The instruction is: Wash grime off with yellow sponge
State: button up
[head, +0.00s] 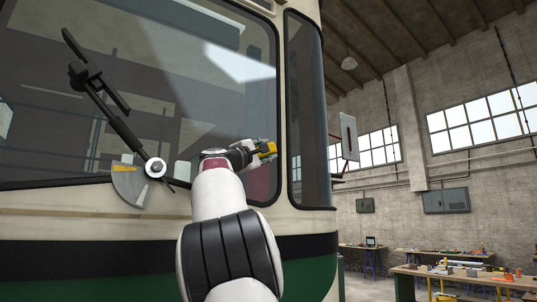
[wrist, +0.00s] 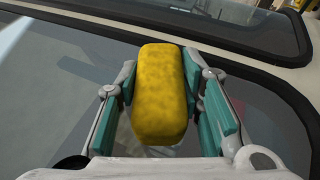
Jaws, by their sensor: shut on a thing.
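The yellow sponge (wrist: 160,95) is held lengthwise between the teal pads of my gripper (wrist: 163,88). My gripper is shut on it. In the head view the yellow sponge (head: 265,151) shows small at the end of my arm, in my gripper (head: 264,150), in front of the lower right part of the tram's windscreen (head: 150,45). I cannot tell whether the sponge touches the glass. A pale, light patch lies on the glass at the upper right of the windscreen. I cannot make out clear grime on the glass.
A black wiper (head: 118,120) crosses the windscreen at left, with a round fan-shaped plate at its pivot. A narrow side window (head: 307,110) and a mirror (head: 349,137) stand to the right. Workbenches (head: 460,275) with tools stand far right.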

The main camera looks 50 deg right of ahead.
aim_at(270, 145)
jog(key=shift+w+a, duration=0.2)
jog(key=shift+a, duration=0.35)
jog(key=shift+a, duration=0.1)
jog(key=shift+w+a+b, duration=0.15)
jog(key=shift+a+b, duration=0.2)
jog(key=shift+a, duration=0.45)
jog(key=shift+w+a+b, duration=0.15)
jog(key=shift+a+b, duration=0.15)
jog(key=shift+a, duration=0.5)
jog(key=shift+w+a+r+p, duration=0.25)
jog(key=shift+w+a+r, duration=0.1)
jog(key=shift+a, duration=0.7)
jog(key=shift+w+a+r+p, duration=0.2)
jog(key=shift+a+r, duration=0.15)
jog(key=shift+a, duration=0.75)
jog(key=shift+w+a+r+p, duration=0.25)
jog(key=shift+w+a+r, duration=0.1)
jog(key=shift+a, duration=0.7)
jog(key=shift+s+d, duration=0.45)
jog(key=shift+d, duration=1.3)
jog(key=shift+s+d, duration=0.5)
jog(key=shift+d, duration=1.3)
jog(key=shift+s+d, duration=0.45)
jog(key=shift+d, duration=1.3)
jog(key=shift+s+d, duration=0.2)
jog(key=shift+d, duration=1.1)
